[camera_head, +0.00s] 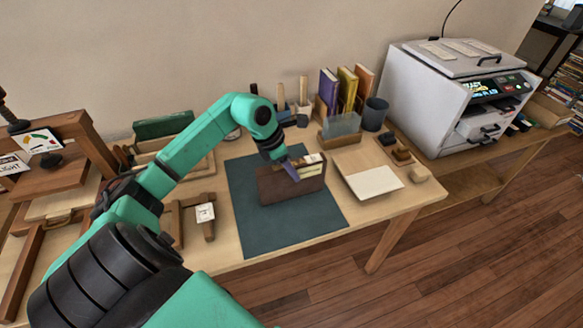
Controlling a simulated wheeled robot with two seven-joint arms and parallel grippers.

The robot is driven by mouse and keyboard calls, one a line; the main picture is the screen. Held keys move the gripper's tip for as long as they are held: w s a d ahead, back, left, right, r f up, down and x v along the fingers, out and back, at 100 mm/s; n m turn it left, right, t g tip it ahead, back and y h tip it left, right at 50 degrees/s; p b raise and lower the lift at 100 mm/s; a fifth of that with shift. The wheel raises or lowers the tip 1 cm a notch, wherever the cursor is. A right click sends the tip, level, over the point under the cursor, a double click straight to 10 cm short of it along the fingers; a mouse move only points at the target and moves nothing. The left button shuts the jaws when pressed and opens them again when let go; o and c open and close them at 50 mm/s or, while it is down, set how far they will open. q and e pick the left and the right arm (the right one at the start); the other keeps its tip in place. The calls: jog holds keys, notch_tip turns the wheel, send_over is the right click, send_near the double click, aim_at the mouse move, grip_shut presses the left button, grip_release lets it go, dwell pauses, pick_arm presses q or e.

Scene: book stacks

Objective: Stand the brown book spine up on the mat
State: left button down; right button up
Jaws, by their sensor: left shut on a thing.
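The brown book (275,187) is on the dark green-blue mat (275,229), toward the mat's back right. Its long brown side faces me and a pale label or page area shows near its right end. My left gripper (291,171) reaches down from above and is shut on the brown book near its upper edge. The gripper's fingers cover part of the book, and I cannot tell whether its underside touches the mat. My right gripper is not in view.
Several upright books (345,88) stand behind the mat beside a dark cup (374,113). A pale board (372,181) lies right of the mat. A large printer (455,95) stands at the right. Wooden tools (205,213) lie left of the mat. The mat's front is clear.

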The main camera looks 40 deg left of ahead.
pick_arm(q)
jog(key=shift+f, duration=0.25)
jog(key=shift+c, duration=2.4)
grip_release()
jog(key=b+v, duration=0.2)
jog(key=v, duration=1)
jog(key=shift+r, duration=0.2)
jog(key=shift+d+f, duration=0.1)
